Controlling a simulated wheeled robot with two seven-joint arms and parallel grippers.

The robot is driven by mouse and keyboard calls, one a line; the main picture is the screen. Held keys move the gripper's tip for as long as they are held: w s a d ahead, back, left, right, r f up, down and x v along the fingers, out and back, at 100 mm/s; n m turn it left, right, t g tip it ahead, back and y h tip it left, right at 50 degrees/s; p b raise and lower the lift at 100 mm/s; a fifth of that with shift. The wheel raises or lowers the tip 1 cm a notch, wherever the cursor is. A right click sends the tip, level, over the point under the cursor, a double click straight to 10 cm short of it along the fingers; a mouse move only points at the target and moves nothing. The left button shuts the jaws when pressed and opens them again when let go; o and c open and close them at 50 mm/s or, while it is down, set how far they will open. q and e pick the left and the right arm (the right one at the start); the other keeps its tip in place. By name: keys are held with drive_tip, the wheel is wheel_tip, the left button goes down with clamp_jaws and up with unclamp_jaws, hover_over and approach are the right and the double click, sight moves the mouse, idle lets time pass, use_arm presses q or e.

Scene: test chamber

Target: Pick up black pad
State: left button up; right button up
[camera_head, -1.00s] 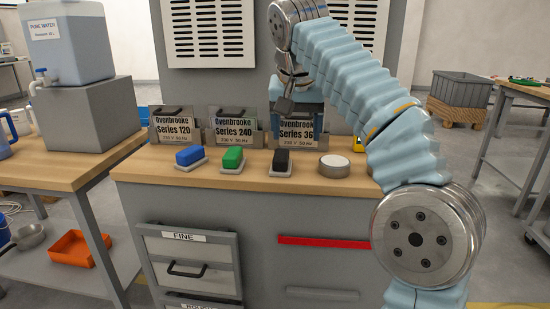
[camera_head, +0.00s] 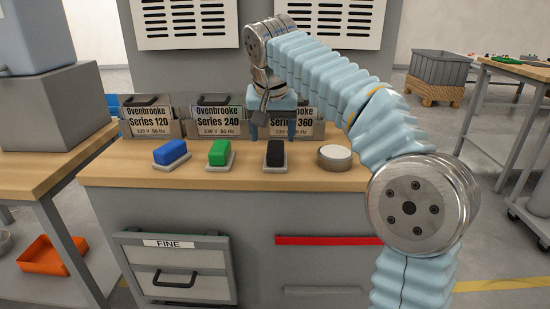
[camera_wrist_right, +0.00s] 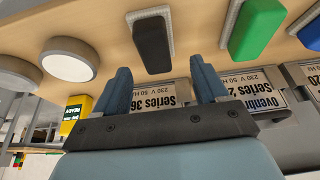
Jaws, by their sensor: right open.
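The black pad (camera_head: 275,152) sits on a light grey base on the wooden top of the grey cabinet, right of the green pad. It also shows in the right wrist view (camera_wrist_right: 151,45), upside down, beyond the fingertips. My right gripper (camera_head: 273,131) is open and empty, behind and above the black pad, in front of the labelled bins. In the right wrist view its two blue fingers (camera_wrist_right: 160,82) are spread apart, with the black pad apart from them. My left gripper is not in view.
A green pad (camera_head: 218,151) and a blue pad (camera_head: 171,152) stand to the left. A round white-topped disc (camera_head: 335,155) stands to the right. Labelled bins line the back, including Series 120 (camera_head: 149,119). The wooden top's front strip is clear.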

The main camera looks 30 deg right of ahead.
sight(276, 146)
drive_tip(key=x, duration=0.5)
drive_tip(key=shift+s+d+f+b, duration=0.1)
drive_tip(key=shift+d+f+b, duration=0.15)
drive_tip(key=shift+b, duration=0.15)
drive_tip(key=c, duration=0.9)
drive_tip(key=shift+o, duration=0.2)
drive_tip(key=shift+r, duration=0.15)
